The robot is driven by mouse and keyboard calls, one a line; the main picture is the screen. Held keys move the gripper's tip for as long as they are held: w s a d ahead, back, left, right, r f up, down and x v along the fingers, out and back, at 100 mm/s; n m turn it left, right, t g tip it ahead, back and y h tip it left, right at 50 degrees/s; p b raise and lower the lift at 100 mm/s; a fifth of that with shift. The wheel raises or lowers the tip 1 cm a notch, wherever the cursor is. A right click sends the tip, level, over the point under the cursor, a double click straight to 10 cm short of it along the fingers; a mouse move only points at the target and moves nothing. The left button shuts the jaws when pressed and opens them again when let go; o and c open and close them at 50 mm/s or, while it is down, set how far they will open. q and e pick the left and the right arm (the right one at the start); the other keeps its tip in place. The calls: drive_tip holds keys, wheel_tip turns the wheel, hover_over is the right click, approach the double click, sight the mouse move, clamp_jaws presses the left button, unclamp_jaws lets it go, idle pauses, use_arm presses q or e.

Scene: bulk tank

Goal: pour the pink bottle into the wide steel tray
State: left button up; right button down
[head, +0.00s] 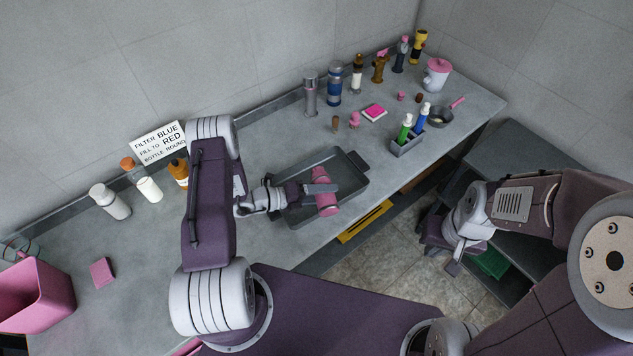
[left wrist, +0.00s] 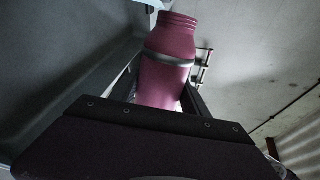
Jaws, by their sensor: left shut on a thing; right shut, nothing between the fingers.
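The pink bottle (head: 326,203) is held by my left gripper (head: 318,189) over the wide steel tray (head: 352,160). In the left wrist view the bottle (left wrist: 170,55) shows between the fingers, with its ribbed neck uncapped or capped, I cannot tell. In the head view the bottle lies across the gripper, over the tray's near right part; whether anything flows from it cannot be seen. The tray is dark grey, shallow and rectangular on the counter. My right gripper (head: 453,268) is shut and empty, low at the right, away from the counter.
Behind the tray stand a grey bottle (head: 310,94), a blue bottle (head: 334,85) and a pink sponge (head: 374,112). A rack with green and blue bottles (head: 406,143) is to its right. White bottles (head: 109,201) and a pink bin (head: 36,297) are left.

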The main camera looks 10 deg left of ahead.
use_arm(q)
drive_tip(key=shift+w, duration=0.15)
drive_tip(key=shift+n, duration=0.3)
drive_tip(key=shift+g, duration=0.3)
drive_tip(key=shift+f+n, duration=0.1)
drive_tip(key=shift+n, duration=0.3)
idle(0.4)
drive_tip(key=shift+w+a, duration=0.1)
drive_tip(key=shift+n+h, duration=0.3)
drive_tip(key=shift+n, duration=0.1)
drive_tip(key=shift+w+a+f+n+g+b, duration=0.15)
drive_tip(key=shift+w+f+n+g+b, duration=0.1)
drive_tip(key=shift+n+g+b, duration=0.35)
idle(1.0)
